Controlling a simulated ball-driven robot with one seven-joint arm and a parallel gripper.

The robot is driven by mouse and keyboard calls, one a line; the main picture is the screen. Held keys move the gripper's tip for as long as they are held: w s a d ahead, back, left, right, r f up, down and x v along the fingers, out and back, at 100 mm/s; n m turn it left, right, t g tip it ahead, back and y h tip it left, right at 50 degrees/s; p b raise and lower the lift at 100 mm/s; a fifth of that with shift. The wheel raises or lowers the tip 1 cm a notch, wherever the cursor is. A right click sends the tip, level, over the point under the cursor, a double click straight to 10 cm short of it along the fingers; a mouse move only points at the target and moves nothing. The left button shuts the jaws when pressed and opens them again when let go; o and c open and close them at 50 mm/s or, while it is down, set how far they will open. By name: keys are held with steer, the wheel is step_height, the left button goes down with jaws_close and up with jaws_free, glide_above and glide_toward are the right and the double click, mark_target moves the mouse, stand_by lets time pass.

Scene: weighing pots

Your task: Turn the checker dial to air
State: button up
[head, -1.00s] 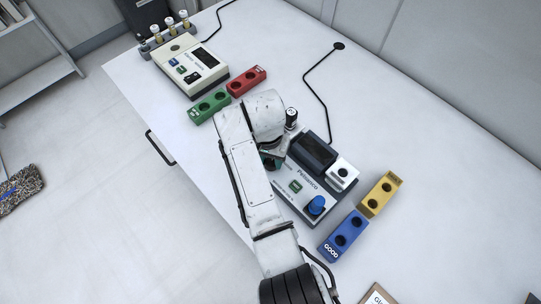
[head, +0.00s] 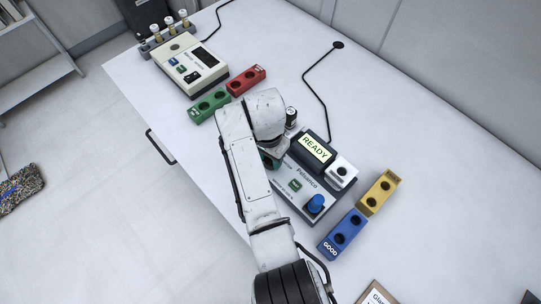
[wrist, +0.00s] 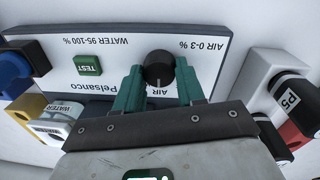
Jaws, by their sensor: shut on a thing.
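The checker (head: 329,184) is a pale panel with a dark rear housing, marked Pelsanco. Its display (head: 315,149) is lit and reads READY. In the wrist view its panel (wrist: 100,62) shows upside down, with AIR 0-3 % and WATER 95-100 % printed on it. The black dial (wrist: 159,68) stands between the two teal fingers of my gripper (wrist: 160,82), which are shut on it from both sides. A word AIR shows beside the dial. In the head view my gripper (head: 270,160) and arm hide the dial.
A green TEST button (wrist: 88,65) and a blue knob (head: 315,204) are on the checker. A blue block (head: 342,235) and a yellow block (head: 379,193) stand to its right. Green (head: 209,106) and red (head: 246,80) blocks and another instrument (head: 190,67) stand farther left.

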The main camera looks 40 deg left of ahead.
steer(key=o, duration=1)
steer(key=shift+o, duration=0.2)
step_height(320, 180, up, 11)
steer(key=shift+a+b, duration=0.35)
steer(key=shift+b, duration=0.1)
steer(key=shift+f, duration=0.15)
